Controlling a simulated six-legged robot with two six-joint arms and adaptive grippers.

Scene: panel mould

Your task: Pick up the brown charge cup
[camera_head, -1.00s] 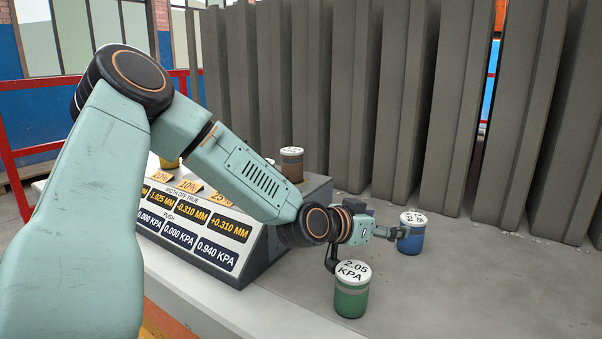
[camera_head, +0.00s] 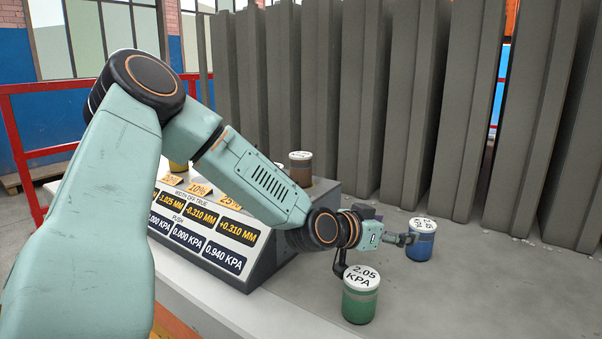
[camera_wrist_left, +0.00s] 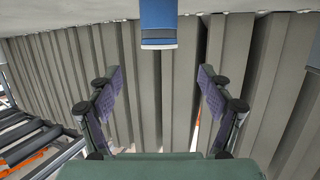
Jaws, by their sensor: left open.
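The brown charge cup (camera_head: 301,171) stands upright on top of the grey console, in the head view behind my left forearm. My left gripper (camera_head: 376,256) is open and empty, out over the bench to the right of the console and clear of the brown cup. One finger is close to the blue cup (camera_head: 421,245) and the other to the green cup (camera_head: 360,303); I cannot tell whether they touch. In the left wrist view my gripper (camera_wrist_left: 158,80) shows both fingers spread, with the blue cup (camera_wrist_left: 158,18) at the top edge. My right gripper is not in view.
The console (camera_head: 258,272) carries number displays, small yellow tags (camera_head: 200,189) and a yellow cup (camera_head: 178,166) partly behind my arm. Tall grey ribbed panels (camera_head: 358,100) stand along the back. Bare bench (camera_head: 490,300) lies to the right. A red rail (camera_head: 25,150) is at left.

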